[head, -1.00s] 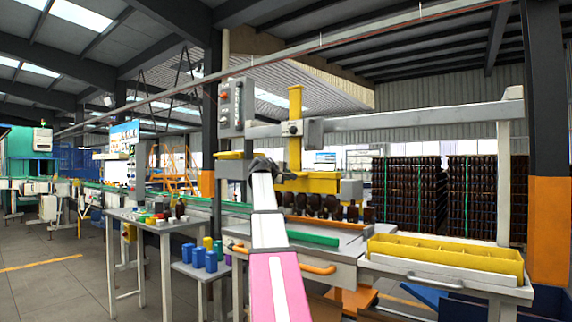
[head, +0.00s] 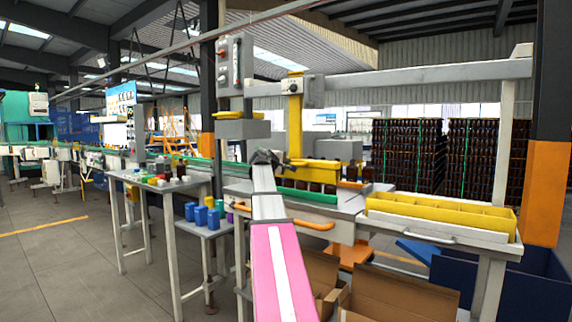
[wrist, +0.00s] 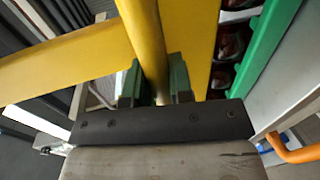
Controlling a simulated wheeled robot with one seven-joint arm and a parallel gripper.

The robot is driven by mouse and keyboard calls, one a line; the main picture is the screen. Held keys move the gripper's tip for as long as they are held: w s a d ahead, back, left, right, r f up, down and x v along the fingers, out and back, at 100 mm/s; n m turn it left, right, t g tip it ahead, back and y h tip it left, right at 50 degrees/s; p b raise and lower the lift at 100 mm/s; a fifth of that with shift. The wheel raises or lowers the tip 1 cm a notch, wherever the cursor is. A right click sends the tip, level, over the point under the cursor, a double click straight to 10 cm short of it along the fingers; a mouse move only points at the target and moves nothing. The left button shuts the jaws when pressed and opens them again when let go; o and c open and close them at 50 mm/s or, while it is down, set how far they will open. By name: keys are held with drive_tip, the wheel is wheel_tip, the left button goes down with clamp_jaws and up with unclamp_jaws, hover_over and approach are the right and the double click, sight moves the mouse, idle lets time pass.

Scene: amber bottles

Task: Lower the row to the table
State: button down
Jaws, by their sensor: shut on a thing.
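The yellow lifting head (head: 312,172) hangs on a yellow post (head: 296,118) from the grey beam. The row of amber bottles (head: 312,187) is under it, mostly hidden by the head and the green rail (head: 305,196). I cannot tell whether their bases touch the table (head: 345,208). My gripper (head: 266,158) is at the left end of the head. In the wrist view my gripper (wrist: 155,88) is shut on a yellow bar (wrist: 148,45). Dark bottles (wrist: 232,42) show beside a green rail (wrist: 262,50) there.
Two amber bottles (head: 367,173) stand right of the head. A yellow divided crate (head: 440,218) sits at the right. Blue blocks (head: 207,215) are on a low shelf, small coloured items on the left table (head: 185,186). Cardboard boxes (head: 390,290) lie below.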

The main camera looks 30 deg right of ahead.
drive_tip(key=shift+s+a+f, duration=0.1)
drive_tip(key=shift+s+f, duration=0.05)
drive_tip(key=shift+f, duration=0.35)
drive_tip(key=c, duration=1.1)
unclamp_jaws()
drive_tip(key=shift+o, duration=0.4)
drive_tip(key=shift+r, duration=0.1)
drive_tip(key=v, duration=1)
drive_tip(key=shift+a+r, duration=0.15)
drive_tip(key=shift+a, duration=0.2)
